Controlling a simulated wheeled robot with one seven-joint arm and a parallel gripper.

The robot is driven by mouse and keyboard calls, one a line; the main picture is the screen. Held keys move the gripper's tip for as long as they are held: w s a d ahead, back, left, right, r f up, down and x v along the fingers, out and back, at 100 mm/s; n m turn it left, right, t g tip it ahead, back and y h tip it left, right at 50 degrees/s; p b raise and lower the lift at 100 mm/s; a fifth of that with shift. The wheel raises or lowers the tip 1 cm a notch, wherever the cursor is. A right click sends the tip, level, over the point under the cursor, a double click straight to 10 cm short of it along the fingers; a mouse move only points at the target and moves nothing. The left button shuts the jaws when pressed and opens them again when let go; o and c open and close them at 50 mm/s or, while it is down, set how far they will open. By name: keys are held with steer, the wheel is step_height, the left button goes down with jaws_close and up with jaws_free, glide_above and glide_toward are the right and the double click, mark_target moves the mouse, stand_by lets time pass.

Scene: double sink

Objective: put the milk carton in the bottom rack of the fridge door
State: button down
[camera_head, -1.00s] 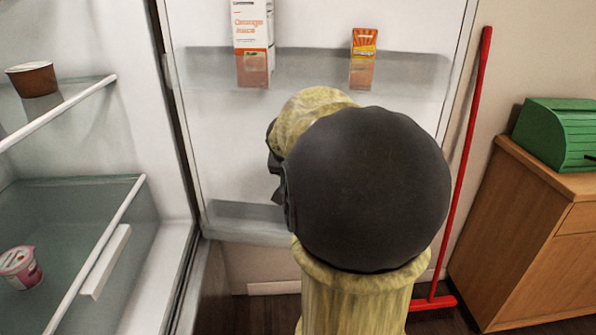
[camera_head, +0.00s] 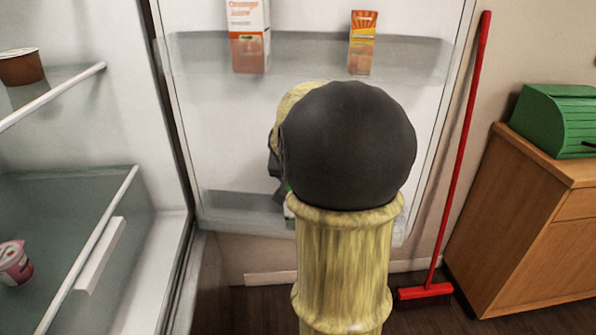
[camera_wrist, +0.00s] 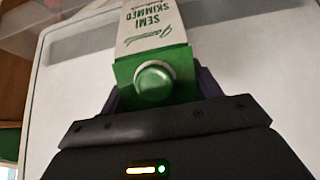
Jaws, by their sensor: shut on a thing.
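The milk carton (camera_wrist: 155,45) is white and green, with "SEMI SKIMMED" on its side and a green cap facing the wrist camera. My gripper (camera_wrist: 158,88) is shut on it, one finger on each side. In the head view my arm hides nearly all of the carton; a small green and white sliver (camera_head: 289,205) shows beside the arm. The bottom rack (camera_head: 240,210) of the open fridge door is a clear bin low on the door. The carton sliver is in front of or at this rack; I cannot tell whether it is inside.
The upper door rack (camera_head: 320,55) holds an orange juice carton (camera_head: 249,40) and a small orange box (camera_head: 362,45). Fridge shelves at the left hold a brown cup (camera_head: 20,68) and a pink yoghurt pot (camera_head: 14,263). A red broom (camera_head: 462,150) stands right of the door, beside a wooden cabinet (camera_head: 535,220).

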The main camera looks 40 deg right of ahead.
steer(key=shift+w+d+r, duration=0.1)
steer(key=shift+d+r, duration=0.05)
steer(key=shift+d, duration=0.05)
steer(key=shift+r+p, duration=0.15)
steer(key=shift+p, duration=0.3)
steer(key=shift+w+r+p, duration=0.1)
steer(key=shift+p, duration=0.3)
steer(key=shift+w+d+r+p, duration=0.1)
steer(key=shift+w+d+p, duration=0.1)
steer(key=shift+p, duration=0.8)
steer(key=d+g+y+p, duration=0.1)
steer(key=p, duration=0.2)
steer(key=shift+w+r+p, duration=0.1)
steer(key=shift+w+p, duration=0.2)
steer(key=shift+w, duration=0.05)
steer(key=w+d+p, duration=0.1)
steer(key=p, duration=0.3)
steer(key=shift+g+y, duration=0.4)
steer(key=shift+w+d, duration=0.1)
step_height(320, 180, down, 2)
steer(key=shift+b, duration=0.8)
